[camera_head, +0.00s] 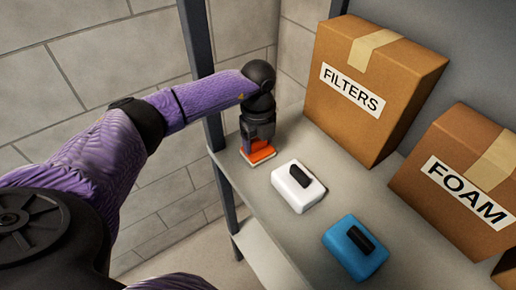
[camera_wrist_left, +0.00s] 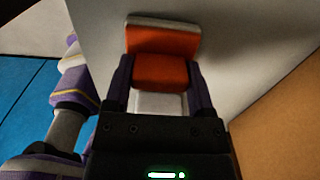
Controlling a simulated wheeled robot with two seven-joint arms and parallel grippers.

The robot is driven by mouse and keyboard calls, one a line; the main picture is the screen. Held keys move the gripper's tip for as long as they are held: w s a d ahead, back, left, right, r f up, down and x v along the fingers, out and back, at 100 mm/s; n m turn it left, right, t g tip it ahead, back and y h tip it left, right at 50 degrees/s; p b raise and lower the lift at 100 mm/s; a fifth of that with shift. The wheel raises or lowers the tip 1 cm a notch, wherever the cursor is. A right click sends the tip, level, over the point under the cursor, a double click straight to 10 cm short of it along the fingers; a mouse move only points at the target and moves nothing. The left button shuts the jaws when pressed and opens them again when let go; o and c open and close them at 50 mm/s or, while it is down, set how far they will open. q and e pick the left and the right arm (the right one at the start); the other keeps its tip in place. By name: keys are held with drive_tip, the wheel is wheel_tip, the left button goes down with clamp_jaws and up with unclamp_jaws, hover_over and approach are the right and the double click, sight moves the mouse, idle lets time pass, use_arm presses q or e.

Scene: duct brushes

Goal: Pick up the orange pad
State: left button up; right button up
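The orange pad (camera_head: 258,152) has a pale layer along its edge and is at the far left end of the grey shelf, close to the front edge. My left gripper (camera_head: 258,138) is right over it, pointing down. In the left wrist view, the orange pad (camera_wrist_left: 160,45) shows between and beyond the two fingers of my left gripper (camera_wrist_left: 160,80). One finger is at each side of a darker orange part, with no clear gap. I cannot tell whether they press on it, or whether the pad still touches the shelf. My right gripper is not in view.
The shelf (camera_head: 290,240) also holds a white pad (camera_head: 290,193) and a blue pad (camera_head: 345,258), both with black handles. A FILTERS box (camera_head: 340,115) and a FOAM box (camera_head: 440,165) stand behind. A dark post (camera_head: 197,40) rises beside the left arm.

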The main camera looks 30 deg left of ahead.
use_arm(q)
drive_tip(key=c, duration=0.6)
wheel_tip(320, 180, up, 10)
drive_tip(key=shift+p, duration=0.8)
